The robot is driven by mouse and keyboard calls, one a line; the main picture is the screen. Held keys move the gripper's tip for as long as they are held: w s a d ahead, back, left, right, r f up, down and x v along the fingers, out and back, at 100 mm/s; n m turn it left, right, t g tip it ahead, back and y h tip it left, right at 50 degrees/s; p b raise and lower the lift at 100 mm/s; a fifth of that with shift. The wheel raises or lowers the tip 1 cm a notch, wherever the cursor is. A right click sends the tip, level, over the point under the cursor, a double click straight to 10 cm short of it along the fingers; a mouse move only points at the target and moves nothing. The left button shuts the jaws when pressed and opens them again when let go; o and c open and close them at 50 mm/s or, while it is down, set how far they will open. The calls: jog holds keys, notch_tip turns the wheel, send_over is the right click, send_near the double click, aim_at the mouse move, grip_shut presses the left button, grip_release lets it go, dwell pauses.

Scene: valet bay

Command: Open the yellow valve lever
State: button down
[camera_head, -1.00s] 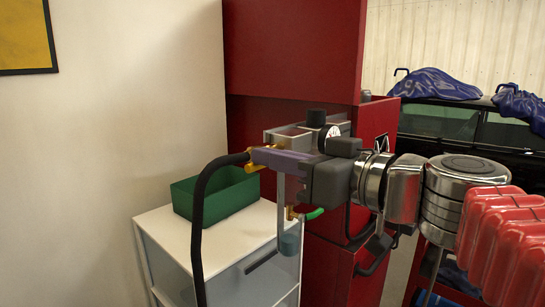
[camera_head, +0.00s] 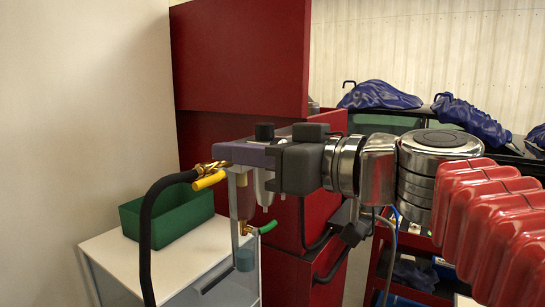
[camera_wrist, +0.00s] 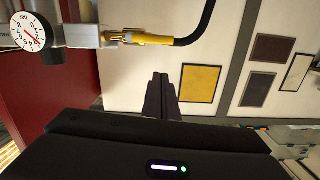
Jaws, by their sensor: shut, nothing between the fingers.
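The yellow valve lever (camera_head: 209,180) shows in the head view beside a brass fitting (camera_head: 206,167), where a black hose joins the unit. It also shows in the wrist view (camera_wrist: 150,39), lying along the hose's line. My gripper (camera_head: 222,152) is shut and empty. Its dark fingertips are close to the fitting and lever in the head view. In the wrist view the shut fingers (camera_wrist: 160,80) appear below the lever with a visible gap; I cannot tell their depth apart. My gripper and wrist hide part of the unit in the head view.
A green bin (camera_head: 170,218) stands on a white cabinet (camera_head: 190,255). Red cabinets (camera_head: 245,55) stand behind my arm. A round gauge (camera_wrist: 30,31) is beside the fitting. The black hose (camera_head: 146,235) hangs down at the left. Wall space at left is clear.

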jog(key=v, duration=0.7)
jog(key=shift+s+d, duration=0.2)
jog(key=shift+d, duration=0.05)
dwell(0.6)
jog(key=w+d+f+m+g+h, duration=0.1)
jog(key=d+f+m+h, duration=0.3)
jog(key=f, duration=0.5)
jog(key=w+d+f+m+h, duration=0.1)
jog(key=d+f+m+h, duration=0.15)
jog(key=f+m, duration=0.5)
jog(key=s+d+f+n+g+h, duration=0.1)
jog(key=s+d+f+h, duration=0.2)
jog(key=f, duration=0.7)
jog(key=s+d+f+g+h, duration=0.2)
jog(key=s+f+h, duration=0.2)
jog(key=f, duration=0.7)
jog(key=shift+s+d+f+n+g, duration=0.3)
jog(key=shift+s+d+n, duration=0.1)
jog(key=shift+s, duration=0.15)
